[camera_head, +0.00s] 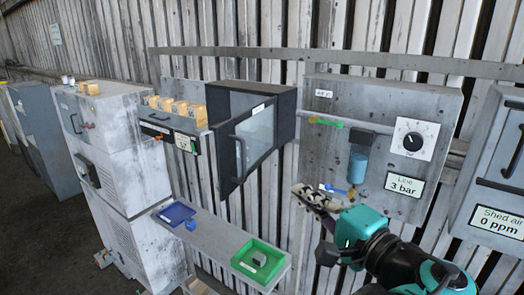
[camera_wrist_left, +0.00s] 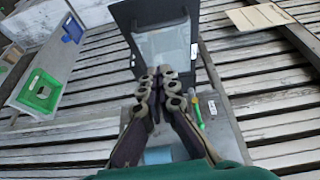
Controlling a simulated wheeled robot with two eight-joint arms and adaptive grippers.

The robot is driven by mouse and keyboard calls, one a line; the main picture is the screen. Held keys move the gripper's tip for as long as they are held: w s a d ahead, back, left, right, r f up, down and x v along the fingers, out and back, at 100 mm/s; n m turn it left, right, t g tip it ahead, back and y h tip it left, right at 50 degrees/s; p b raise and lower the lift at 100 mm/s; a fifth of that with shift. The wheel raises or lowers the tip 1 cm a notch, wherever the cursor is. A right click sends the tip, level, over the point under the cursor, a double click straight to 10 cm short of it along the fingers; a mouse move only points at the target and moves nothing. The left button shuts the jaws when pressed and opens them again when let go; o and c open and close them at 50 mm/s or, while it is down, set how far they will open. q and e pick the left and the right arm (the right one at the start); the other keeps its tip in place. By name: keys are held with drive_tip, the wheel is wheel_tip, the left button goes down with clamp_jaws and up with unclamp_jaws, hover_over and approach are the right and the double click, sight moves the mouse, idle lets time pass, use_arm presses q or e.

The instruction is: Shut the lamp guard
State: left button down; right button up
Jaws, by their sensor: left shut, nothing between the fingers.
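The black box with a glass-paned door, seemingly the lamp guard (camera_head: 257,140), hangs on the slatted wall left of the grey panel. Its door appears to stand partly open, with a bar handle (camera_head: 238,158) on its left edge. The pane also shows at the top of the left wrist view (camera_wrist_left: 165,45). My left gripper (camera_head: 302,192) is shut and empty, below and right of the door, in front of the panel's lower left. Its closed fingers (camera_wrist_left: 164,74) point toward the black box and appear apart from it. My right gripper is out of view.
The grey panel (camera_head: 340,95) carries a dial (camera_head: 413,140), a blue cylinder (camera_head: 357,167) and a green lever (camera_head: 325,122). A shelf below holds a green tray (camera_head: 258,263) and a blue tray (camera_head: 176,213). Grey cabinets (camera_head: 120,150) stand left. A handled box (camera_head: 495,175) is at right.

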use_arm(q)
drive_tip(key=s+a+p+x, duration=0.1)
drive_tip(key=a+p+x, duration=0.1)
drive_tip(key=x, duration=1.1)
drive_tip(key=shift+r+p, duration=0.45)
drive_tip(key=shift+p, duration=0.25)
drive_tip(key=shift+a, duration=0.15)
